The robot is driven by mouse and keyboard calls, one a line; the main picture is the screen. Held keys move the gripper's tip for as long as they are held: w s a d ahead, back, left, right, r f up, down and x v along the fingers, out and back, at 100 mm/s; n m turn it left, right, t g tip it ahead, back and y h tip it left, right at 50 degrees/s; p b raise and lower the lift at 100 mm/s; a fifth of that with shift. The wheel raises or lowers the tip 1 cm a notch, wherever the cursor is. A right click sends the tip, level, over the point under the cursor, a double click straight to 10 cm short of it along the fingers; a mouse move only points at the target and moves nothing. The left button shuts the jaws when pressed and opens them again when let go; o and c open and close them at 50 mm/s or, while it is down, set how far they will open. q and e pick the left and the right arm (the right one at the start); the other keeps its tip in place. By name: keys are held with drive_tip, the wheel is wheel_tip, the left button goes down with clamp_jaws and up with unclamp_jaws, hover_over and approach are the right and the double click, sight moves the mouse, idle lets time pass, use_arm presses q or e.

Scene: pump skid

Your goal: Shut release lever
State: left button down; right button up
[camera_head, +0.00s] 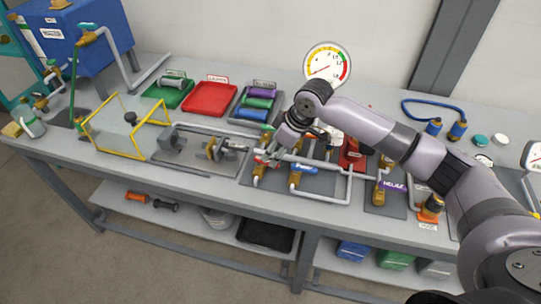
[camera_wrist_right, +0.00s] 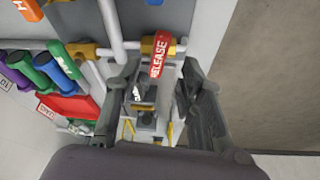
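The red release lever (camera_wrist_right: 159,55) is marked RELEASE and sits on brass pipework in the right wrist view. A small red part at the front left of the piping board (camera_head: 262,160) in the head view looks like the same lever, partly hidden by my gripper. My right gripper (camera_head: 272,150) reaches down over it. In the right wrist view my right gripper (camera_wrist_right: 160,80) has its fingers spread apart, with the lever between and just beyond the fingertips. I cannot tell whether a finger touches it. My left gripper is not in view.
A blue-handled valve (camera_head: 304,168) and grey pipes stand close to my right gripper. A dial gauge (camera_head: 327,64) rises behind. A clamp tray (camera_head: 180,160), a yellow frame (camera_head: 97,139) and a red tray (camera_head: 210,98) lie to the left on the bench.

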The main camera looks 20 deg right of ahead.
sight(267, 164)
drive_tip(key=shift+x, duration=2.1)
drive_tip(key=shift+c, duration=0.2)
clamp_jaws()
